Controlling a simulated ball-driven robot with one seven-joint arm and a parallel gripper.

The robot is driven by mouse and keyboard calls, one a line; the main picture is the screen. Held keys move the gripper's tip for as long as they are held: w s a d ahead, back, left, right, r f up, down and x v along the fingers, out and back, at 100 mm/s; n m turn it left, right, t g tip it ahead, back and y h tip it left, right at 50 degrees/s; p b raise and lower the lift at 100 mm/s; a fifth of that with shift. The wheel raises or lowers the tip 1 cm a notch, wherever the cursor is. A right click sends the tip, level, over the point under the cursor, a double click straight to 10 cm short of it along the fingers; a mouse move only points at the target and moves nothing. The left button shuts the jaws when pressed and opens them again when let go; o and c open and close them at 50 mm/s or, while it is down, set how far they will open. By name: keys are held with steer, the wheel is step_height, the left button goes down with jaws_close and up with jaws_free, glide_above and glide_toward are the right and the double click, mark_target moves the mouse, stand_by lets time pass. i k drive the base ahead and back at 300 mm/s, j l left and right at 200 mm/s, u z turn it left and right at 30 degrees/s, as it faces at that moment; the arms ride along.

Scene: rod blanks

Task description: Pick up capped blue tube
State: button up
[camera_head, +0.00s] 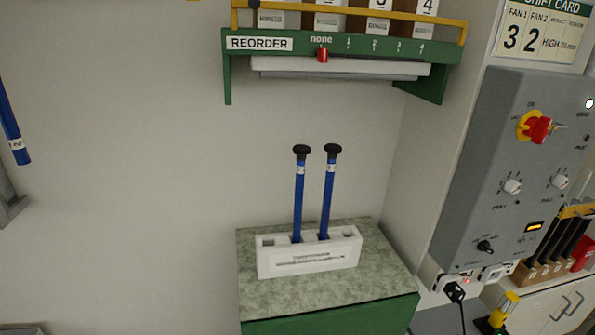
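Two blue tubes with black caps stand nearly upright in a white rack: the left capped tube (298,200) and the right capped tube (328,197). Each has a small white label below its cap. Their lower ends are hidden in the rack (308,262), which sits on a green cabinet with a speckled top (345,290). Another blue tube (11,125) is at the left edge, tilted, with a white label near its lower end. Its upper end is cut off, so I cannot tell whether it has a cap. My gripper is not in view.
A green shelf (240,75) marked REORDER, with a yellow rail, hangs above the tubes. A grey control panel (505,150) with a red knob is on the right. A black plug and cable (455,292) are below it. The space left of the rack looks clear.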

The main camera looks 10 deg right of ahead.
mark_target(301, 150)
steer(key=i+j+z, duration=0.2)
steer(key=i+z, duration=0.15)
steer(key=i+j+z, duration=0.55)
steer(key=i, duration=0.25)
steer(key=i+j+z, duration=0.1)
steer(key=i+z, duration=0.15)
steer(key=i, duration=0.2)
